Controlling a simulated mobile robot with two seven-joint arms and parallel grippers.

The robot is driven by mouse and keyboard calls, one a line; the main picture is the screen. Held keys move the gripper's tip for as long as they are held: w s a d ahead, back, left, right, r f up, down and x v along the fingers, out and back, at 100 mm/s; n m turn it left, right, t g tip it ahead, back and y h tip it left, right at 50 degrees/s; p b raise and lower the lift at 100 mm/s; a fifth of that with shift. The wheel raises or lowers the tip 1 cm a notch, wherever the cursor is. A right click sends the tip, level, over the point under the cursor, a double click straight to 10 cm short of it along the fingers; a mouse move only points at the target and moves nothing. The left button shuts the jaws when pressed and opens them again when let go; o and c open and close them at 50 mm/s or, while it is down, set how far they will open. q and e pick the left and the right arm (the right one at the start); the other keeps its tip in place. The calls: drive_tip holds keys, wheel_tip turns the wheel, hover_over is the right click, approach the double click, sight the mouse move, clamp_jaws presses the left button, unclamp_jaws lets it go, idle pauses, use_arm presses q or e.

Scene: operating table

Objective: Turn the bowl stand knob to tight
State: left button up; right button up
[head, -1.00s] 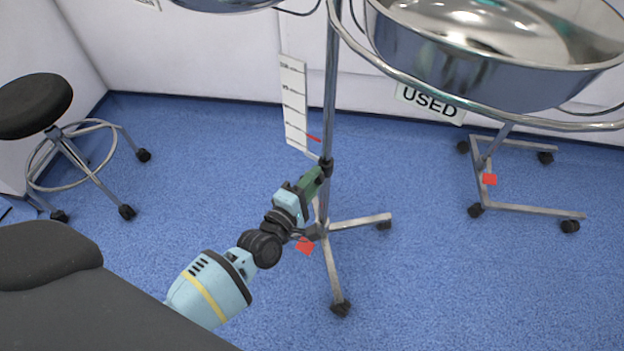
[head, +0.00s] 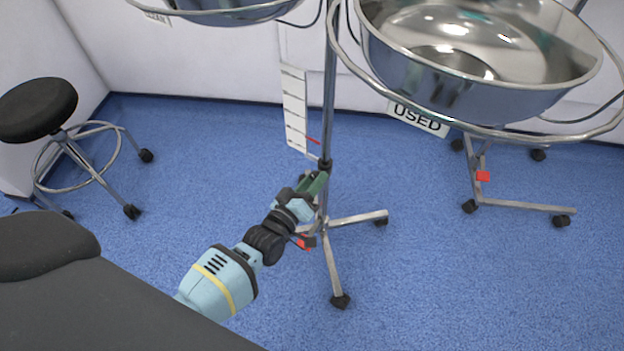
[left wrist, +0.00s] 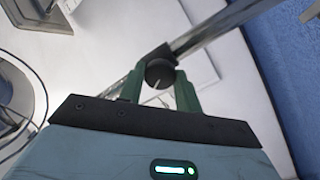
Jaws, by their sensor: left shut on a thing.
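The bowl stand (head: 329,110) is an upright metal pole on a wheeled base, with metal bowls held in rings at its top. Its black knob (left wrist: 160,73) shows in the left wrist view between the two green fingers, with a pale mark line on its face. My left gripper (head: 318,182) is at the pole, just below the black collar (head: 325,166), and is shut on the knob. In the head view the gripper hides most of the knob. My right gripper is not in view.
A large steel bowl (head: 470,75) hangs at the upper right, near a "USED" sign (head: 418,118). A white scale card (head: 294,110) stands beside the pole. A stool (head: 38,108) is at the left, a dark padded table (head: 90,300) at the lower left.

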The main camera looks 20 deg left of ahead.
use_arm(q)
drive_tip(key=shift+m+p, duration=0.5)
drive_tip(key=shift+m, duration=2.4)
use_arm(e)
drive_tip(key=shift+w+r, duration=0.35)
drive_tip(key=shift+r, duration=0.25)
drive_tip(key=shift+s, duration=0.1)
use_arm(q)
drive_tip(key=o, duration=1)
drive_tip(key=shift+c, duration=0.2)
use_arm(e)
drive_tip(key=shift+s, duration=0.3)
use_arm(q)
drive_tip(key=shift+s, duration=0.1)
drive_tip(key=s+a+p, duration=0.1)
drive_tip(key=s+p, duration=0.1)
drive_tip(key=s, duration=0.5)
drive_tip(key=shift+s, duration=0.25)
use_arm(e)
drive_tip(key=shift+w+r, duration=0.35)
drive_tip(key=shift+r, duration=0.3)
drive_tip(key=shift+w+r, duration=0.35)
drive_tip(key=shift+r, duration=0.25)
use_arm(q)
drive_tip(key=shift+a, duration=0.1)
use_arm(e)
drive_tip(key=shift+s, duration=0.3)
